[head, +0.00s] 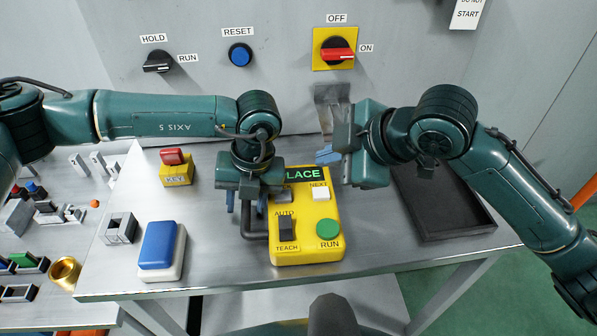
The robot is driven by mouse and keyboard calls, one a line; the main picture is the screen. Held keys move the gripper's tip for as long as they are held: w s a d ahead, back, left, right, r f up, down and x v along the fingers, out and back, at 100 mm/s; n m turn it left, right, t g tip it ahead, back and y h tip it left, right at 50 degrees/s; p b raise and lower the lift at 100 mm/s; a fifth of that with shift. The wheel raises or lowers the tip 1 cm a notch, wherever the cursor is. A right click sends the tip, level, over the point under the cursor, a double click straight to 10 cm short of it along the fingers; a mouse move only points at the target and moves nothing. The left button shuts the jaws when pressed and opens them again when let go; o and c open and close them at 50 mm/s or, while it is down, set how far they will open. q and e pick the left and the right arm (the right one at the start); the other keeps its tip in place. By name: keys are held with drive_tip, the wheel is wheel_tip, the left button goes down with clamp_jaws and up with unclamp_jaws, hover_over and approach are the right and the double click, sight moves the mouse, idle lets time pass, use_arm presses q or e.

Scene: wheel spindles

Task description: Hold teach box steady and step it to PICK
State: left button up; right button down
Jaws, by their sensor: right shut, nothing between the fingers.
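The yellow teach box (305,250) lies on the metal table, its display (304,174) partly hidden and reading "LACE". It has a white NEXT button (321,193), a dark AUTO/TEACH switch (286,228), a green RUN button (328,230) and a dark handle (250,235) on its left side. My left gripper (247,205) points down over the handle and the box's upper left edge; its body hides the upper handle, so I cannot tell whether it grips it. My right gripper (326,156) is shut and empty, just above the box's top right, apart from NEXT.
A KEY box (177,174) with a red top and a blue push button (160,246) stand left of the teach box. A dark empty tray (445,222) lies at right. The panel behind carries a HOLD/RUN knob (159,62), RESET button (240,54) and red OFF/ON switch (338,54).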

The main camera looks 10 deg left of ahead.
use_arm(q)
drive_tip(key=v, duration=1.2)
